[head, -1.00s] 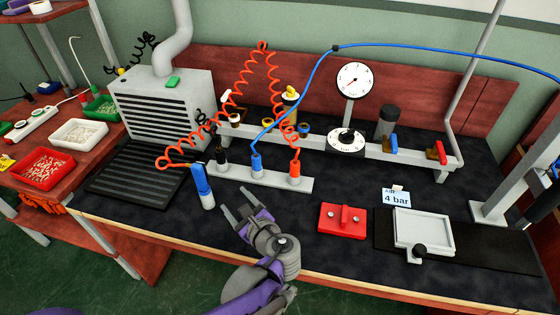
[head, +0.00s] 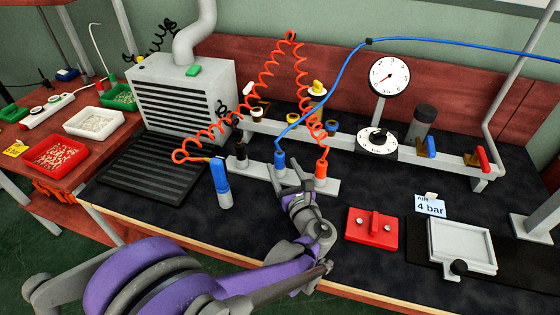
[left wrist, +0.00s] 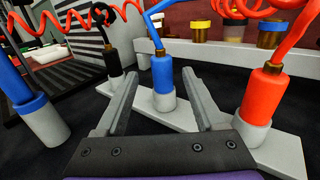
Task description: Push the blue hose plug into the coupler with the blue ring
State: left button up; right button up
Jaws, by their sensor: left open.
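The blue hose plug (head: 280,162) stands upright in a pale holder bar, with its blue hose rising from it. In the left wrist view the blue plug (left wrist: 162,75) appears between my two open fingers, apparently not gripped. My left gripper (head: 288,180) is open, just in front of the plug. Several brass couplers stand on the grey rail behind. My right gripper is not in view.
A black plug (head: 241,155) and an orange plug (head: 321,170) flank the blue one in the same bar (head: 262,172). A blue-topped cylinder (head: 221,183) stands to the left. A red block (head: 372,228) and a grey tray (head: 462,245) lie right. Red coiled hoses hang nearby.

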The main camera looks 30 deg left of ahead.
aim_at(281, 160)
pick_arm(q)
jog(key=x, duration=0.4)
jog(key=shift+w+r+b, duration=0.2)
jog(key=shift+b, duration=0.1)
grip_shut()
